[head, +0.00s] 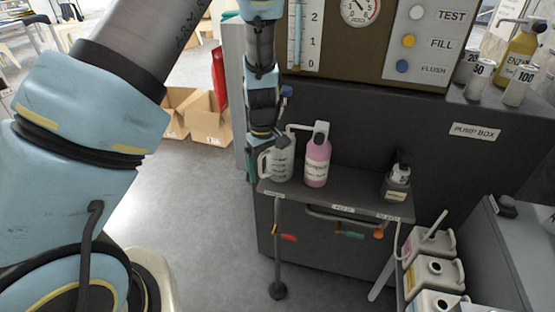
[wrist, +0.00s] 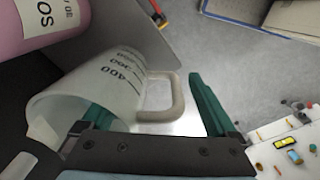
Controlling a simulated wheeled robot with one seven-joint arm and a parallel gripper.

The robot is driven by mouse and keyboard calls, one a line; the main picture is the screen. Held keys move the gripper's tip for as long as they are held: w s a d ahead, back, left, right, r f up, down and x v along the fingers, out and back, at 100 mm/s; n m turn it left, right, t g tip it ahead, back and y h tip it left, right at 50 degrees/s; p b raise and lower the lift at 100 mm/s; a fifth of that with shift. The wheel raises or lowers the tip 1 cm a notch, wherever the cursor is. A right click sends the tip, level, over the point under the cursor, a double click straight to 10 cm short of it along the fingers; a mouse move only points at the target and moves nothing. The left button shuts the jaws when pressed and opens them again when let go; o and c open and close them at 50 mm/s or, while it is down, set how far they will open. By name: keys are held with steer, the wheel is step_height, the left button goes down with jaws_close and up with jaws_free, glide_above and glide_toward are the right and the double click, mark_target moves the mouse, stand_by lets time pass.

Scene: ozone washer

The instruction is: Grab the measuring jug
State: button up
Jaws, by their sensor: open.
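The measuring jug (head: 282,164) is pale and translucent and stands at the left end of the dark shelf, its handle pointing left. In the wrist view the jug (wrist: 100,85) shows dark graduation marks, and its handle (wrist: 177,98) lies between my green fingers. My gripper (head: 260,146) reaches down from above at the jug's handle side. In the wrist view my gripper (wrist: 152,96) is open. One finger overlaps the jug's mouth and the other is beyond the handle, apart from it. Whether the first finger is inside the jug or touching it, I cannot tell.
A pink bottle (head: 317,162) with a pump stands close to the jug's right. The pump box panel rises behind. Open floor (head: 195,200) lies to the left.

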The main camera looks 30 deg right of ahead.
steer(key=shift+f, duration=0.3)
steer(key=shift+c, duration=0.3)
jaws_close()
stand_by(0.3)
